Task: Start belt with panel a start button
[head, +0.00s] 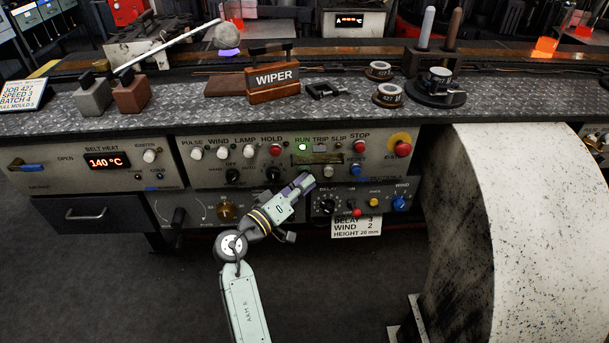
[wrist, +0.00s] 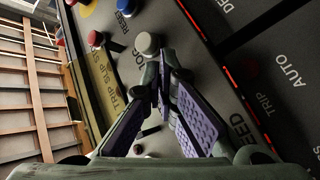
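The control panel (head: 290,160) spans the front of the bench, with labelled knobs, lamps and buttons. The RUN lamp (head: 302,147) glows green. A red STOP button (head: 361,148) and a blue button (head: 357,171) are to its right. No label reading START is legible to me. My gripper (head: 305,181) is at the panel's lower middle, its fingertips together with nothing visible between them. In the wrist view, a pale round button (wrist: 148,43) lies just beyond the fingertips (wrist: 163,76); I cannot tell whether they touch. My gripper hides part of the panel's lower edge.
A red mushroom button on a yellow ring (head: 402,147) is at the panel's right. A lower panel with a blue WIND knob (head: 399,203) is below right. A large speckled white drum (head: 550,230) stands at right. The floor (head: 110,270) is clear at left.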

